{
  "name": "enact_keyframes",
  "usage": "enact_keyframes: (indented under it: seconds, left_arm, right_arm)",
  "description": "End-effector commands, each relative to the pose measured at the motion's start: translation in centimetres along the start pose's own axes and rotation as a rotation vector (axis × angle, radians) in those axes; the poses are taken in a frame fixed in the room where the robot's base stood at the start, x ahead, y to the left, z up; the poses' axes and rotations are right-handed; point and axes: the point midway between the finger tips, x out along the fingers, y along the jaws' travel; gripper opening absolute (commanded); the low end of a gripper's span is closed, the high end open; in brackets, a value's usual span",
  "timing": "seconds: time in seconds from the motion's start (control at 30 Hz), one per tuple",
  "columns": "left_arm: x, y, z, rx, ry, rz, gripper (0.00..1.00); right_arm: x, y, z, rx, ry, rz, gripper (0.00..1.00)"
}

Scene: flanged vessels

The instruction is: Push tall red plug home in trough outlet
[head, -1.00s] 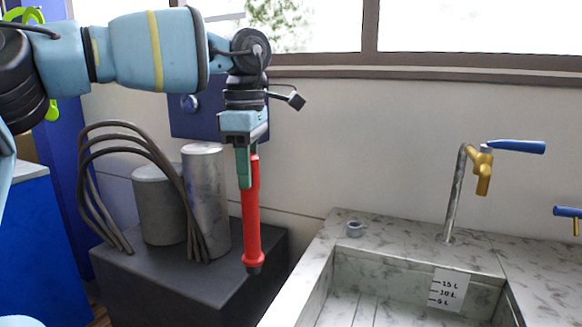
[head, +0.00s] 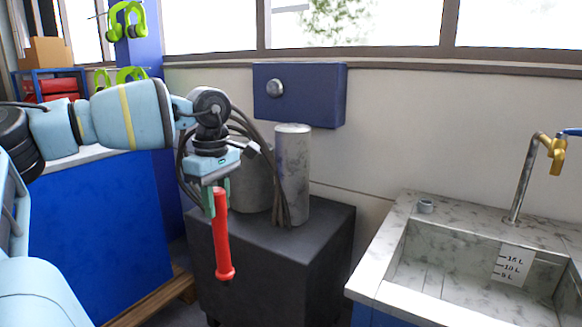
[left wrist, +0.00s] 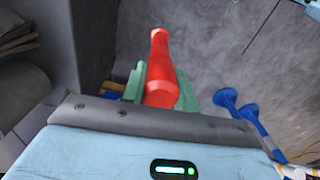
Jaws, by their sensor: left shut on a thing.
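The tall red plug (head: 223,240) hangs nearly upright, slightly tilted, from my left gripper (head: 217,198). The gripper's green fingers are shut on its upper part. The plug also shows between the fingers in the left wrist view (left wrist: 161,70). It is in the air in front of the dark box, to the left of the stone trough (head: 393,255) and well apart from it. The trough has a volume label (head: 513,264) on its inner back wall. I cannot see the trough's outlet. My right gripper is not in view.
A dark box (head: 275,260) carries a grey cylinder (head: 293,175) and bent hoses behind my left gripper. A blue cabinet (head: 95,230) stands at left.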

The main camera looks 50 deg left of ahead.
Motion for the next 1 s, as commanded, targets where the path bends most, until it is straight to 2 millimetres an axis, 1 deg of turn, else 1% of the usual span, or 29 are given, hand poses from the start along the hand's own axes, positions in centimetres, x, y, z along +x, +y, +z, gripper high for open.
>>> enact_keyframes:
  seconds: [0.03,0.17,0.23,0.3,0.4,0.47,0.5,0.57,0.6,0.67,0.7,0.77,0.8,0.87,0.9,1.0]
  left_arm:
    - [1.9,-0.4,0.0,0.055,-0.010,0.002,0.00]
    - [6.3,-1.2,0.5,0.210,-0.007,0.003,0.00]
    - [9.2,-1.7,1.7,0.324,-0.008,0.001,0.00]
    - [12.3,-2.2,3.6,0.470,-0.011,0.003,0.00]
    - [14.8,-2.6,6.2,0.626,-0.010,0.006,0.00]
    - [16.0,-2.8,7.8,0.714,-0.010,0.007,0.00]
    - [16.6,-2.8,9.0,0.772,-0.009,0.009,0.00]
    - [17.5,-3.0,10.8,0.860,-0.009,0.009,0.00]
    - [18.0,-3.0,12.1,0.920,-0.008,0.010,0.00]
    - [18.5,-3.1,14.1,1.012,-0.007,0.010,0.00]
    - [18.7,-3.2,15.5,1.074,-0.006,0.011,0.00]
    - [19.0,-3.2,17.8,1.170,-0.004,0.011,0.00]
    - [19.0,-3.3,19.3,1.236,-0.003,0.012,0.00]
    - [18.9,-3.5,21.6,1.337,-0.001,0.011,0.00]
    - [18.8,-3.6,23.2,1.406,0.000,0.012,0.00]
    - [18.2,-4.0,26.9,1.575,0.002,0.009,0.00]
  right_arm:
    - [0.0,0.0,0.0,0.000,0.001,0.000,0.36]
    - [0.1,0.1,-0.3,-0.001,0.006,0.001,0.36]
    - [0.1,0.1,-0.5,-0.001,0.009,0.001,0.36]
    - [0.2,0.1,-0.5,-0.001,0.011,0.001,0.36]
    - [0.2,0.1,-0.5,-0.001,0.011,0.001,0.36]
    - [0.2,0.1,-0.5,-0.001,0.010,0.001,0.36]
    - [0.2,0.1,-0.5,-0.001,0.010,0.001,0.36]
    - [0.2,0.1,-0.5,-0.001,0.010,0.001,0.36]
    - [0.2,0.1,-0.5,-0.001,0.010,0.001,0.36]
    - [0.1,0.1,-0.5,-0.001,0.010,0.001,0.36]
    - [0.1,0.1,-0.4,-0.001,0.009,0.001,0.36]
    - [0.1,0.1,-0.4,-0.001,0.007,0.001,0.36]
    - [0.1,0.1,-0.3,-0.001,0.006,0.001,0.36]
    - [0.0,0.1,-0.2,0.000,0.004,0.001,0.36]
    - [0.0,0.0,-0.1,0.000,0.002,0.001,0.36]
    - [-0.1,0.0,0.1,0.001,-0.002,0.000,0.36]
